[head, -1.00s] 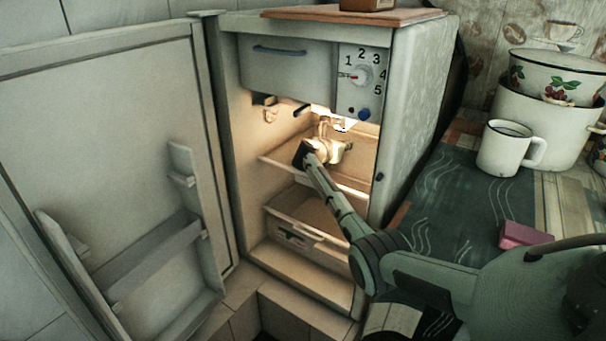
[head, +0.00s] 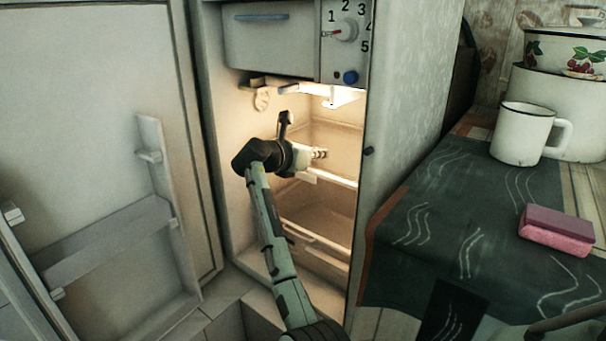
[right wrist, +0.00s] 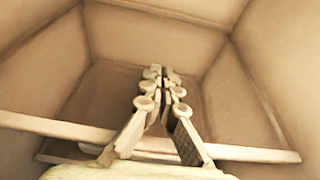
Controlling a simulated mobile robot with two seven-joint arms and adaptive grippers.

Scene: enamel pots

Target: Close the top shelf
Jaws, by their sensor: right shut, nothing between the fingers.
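The open fridge has a top shelf (head: 340,181) in its lit inside; its pale front edge runs across the opening, partly hidden by my right arm. In the right wrist view a pale shelf edge (right wrist: 60,127) crosses behind my fingers. My right gripper (head: 320,154) is inside the fridge, just above the shelf edge, pointing to the right. Its fingers are together and empty, and they also show in the right wrist view (right wrist: 160,75). I cannot tell if it touches the shelf. My left gripper is not in view.
The fridge door (head: 90,130) stands wide open at the left. A freezer flap (head: 268,45) and a dial (head: 346,30) are above. A lower drawer (head: 315,250) is below. At the right, a counter holds a white mug (head: 521,135), enamel pots (head: 565,100) and a pink sponge (head: 555,235).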

